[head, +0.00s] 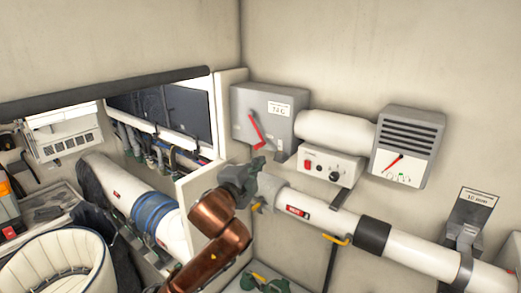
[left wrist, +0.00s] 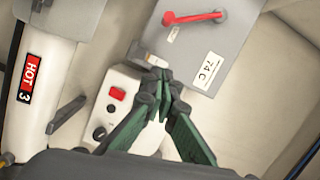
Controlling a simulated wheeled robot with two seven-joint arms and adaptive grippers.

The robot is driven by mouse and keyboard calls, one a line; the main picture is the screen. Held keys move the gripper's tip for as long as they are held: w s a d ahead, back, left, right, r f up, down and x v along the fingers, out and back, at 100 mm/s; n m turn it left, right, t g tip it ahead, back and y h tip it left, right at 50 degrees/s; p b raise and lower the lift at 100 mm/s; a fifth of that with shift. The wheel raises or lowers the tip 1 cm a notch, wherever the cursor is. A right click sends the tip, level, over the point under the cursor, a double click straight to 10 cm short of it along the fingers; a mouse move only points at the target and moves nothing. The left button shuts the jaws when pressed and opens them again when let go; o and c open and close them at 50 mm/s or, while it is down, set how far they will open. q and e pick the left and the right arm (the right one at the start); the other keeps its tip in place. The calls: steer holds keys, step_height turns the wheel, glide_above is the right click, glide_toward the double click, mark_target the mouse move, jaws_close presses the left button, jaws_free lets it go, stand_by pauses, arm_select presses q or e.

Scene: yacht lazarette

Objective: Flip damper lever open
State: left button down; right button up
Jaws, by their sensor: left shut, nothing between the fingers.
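A red lever (head: 256,131) sits on the front of a grey wall box (head: 285,103) marked 74 C. The lever also shows at the top of the left wrist view (left wrist: 195,19). I cannot tell for sure that it is the damper lever; a yellow handle (head: 337,239) also sits under the white duct. My left gripper (head: 259,161) is shut and empty, in front of and below the grey box. In the left wrist view its fingertips (left wrist: 158,77) overlap the box's lower edge, apart from the red lever. What seems my right gripper (head: 264,283) is partly visible at the bottom edge.
A white control box (head: 329,166) with a red switch hangs below the grey box. A gauge unit (head: 408,150) is to its right. The white duct (head: 325,215) runs right along the wall. A partition edge stands left of my left gripper.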

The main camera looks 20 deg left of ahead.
arm_select(q)
steer(key=w+a+f+p, duration=0.1)
steer(key=w+p, duration=0.3)
steer(key=w, duration=0.7)
steer(key=shift+w+a+f, duration=0.25)
steer(key=shift+w+a, duration=0.1)
steer(key=shift+a, duration=0.4)
steer(key=shift+s, duration=0.1)
steer(key=shift+a+f, duration=0.1)
